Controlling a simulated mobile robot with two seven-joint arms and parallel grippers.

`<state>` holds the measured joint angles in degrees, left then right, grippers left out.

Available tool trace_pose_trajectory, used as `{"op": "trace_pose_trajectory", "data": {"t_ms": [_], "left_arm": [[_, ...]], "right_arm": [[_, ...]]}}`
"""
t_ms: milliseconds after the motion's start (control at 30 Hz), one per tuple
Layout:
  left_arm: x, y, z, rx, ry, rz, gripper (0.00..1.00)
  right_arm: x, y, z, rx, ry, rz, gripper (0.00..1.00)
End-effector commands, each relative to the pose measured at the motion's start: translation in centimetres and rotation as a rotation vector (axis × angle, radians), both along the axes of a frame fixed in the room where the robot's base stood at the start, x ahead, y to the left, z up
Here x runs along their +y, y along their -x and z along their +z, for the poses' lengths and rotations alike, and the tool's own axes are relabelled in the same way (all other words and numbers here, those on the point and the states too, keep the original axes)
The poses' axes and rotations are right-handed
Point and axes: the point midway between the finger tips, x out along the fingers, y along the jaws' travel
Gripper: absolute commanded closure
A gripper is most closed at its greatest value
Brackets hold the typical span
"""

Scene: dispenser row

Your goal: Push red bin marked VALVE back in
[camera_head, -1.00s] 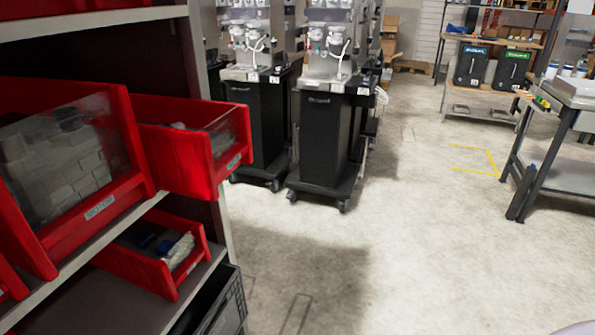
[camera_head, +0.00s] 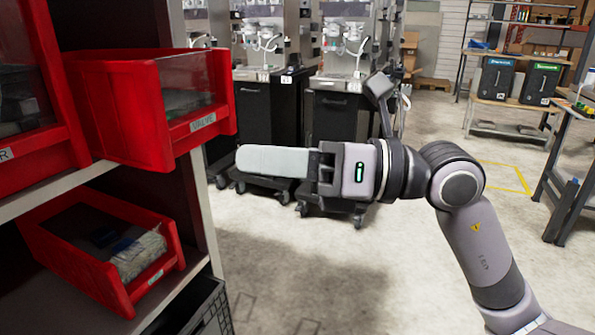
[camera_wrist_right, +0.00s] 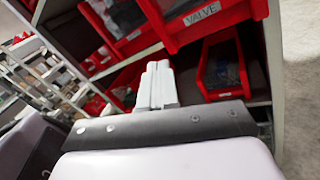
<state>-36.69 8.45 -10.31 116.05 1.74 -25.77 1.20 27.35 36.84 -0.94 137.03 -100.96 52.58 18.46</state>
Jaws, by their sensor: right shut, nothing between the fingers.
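The red bin marked VALVE (camera_head: 139,126) sits on the upper shelf at the left of the head view, its front sticking out past the shelf edge. It has a clear front panel and dark contents. In the right wrist view its labelled front (camera_wrist_right: 231,13) is at the top. My right gripper (camera_head: 243,160) is shut and empty, its fingers pointing left, to the right of the bin's front and a little lower, seemingly apart from it. Its shut fingers show in the right wrist view (camera_wrist_right: 158,82), below the bin. My left gripper is not in view.
Another red bin (camera_head: 28,150) stands left of the VALVE bin. A lower red bin (camera_head: 75,278) holds a bagged item. A dark crate (camera_head: 205,310) is at the bottom. Black wheeled machines (camera_head: 268,120) stand behind my arm.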

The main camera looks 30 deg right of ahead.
Motion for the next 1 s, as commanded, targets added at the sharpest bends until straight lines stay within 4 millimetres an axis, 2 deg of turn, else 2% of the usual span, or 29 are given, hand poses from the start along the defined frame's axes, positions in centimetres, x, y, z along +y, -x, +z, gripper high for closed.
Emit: {"op": "trace_pose_trajectory", "data": {"t_ms": [33, 100, 233, 367, 567, 967, 1000], "left_arm": [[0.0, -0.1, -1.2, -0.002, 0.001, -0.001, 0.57], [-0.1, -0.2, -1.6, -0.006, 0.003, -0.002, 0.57], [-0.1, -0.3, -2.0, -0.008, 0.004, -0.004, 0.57], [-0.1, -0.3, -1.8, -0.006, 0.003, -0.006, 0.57], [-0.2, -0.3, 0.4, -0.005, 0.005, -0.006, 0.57], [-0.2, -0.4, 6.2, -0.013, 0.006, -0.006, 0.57], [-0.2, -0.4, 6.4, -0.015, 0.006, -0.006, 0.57]], "right_arm": [[-0.7, -0.1, -0.3, -0.069, 0.082, -0.065, 1.00], [-1.8, -0.4, 0.1, -0.133, 0.169, -0.155, 1.00], [-3.5, -0.8, 1.0, -0.209, 0.263, -0.279, 1.00], [-4.2, -0.9, 1.6, -0.234, 0.295, -0.334, 1.00], [-3.9, -1.6, 2.2, -0.230, 0.295, -0.335, 1.00], [-2.9, -2.7, 2.2, -0.229, 0.296, -0.335, 1.00], [-2.4, -3.3, 2.1, -0.232, 0.292, -0.335, 1.00]]}}
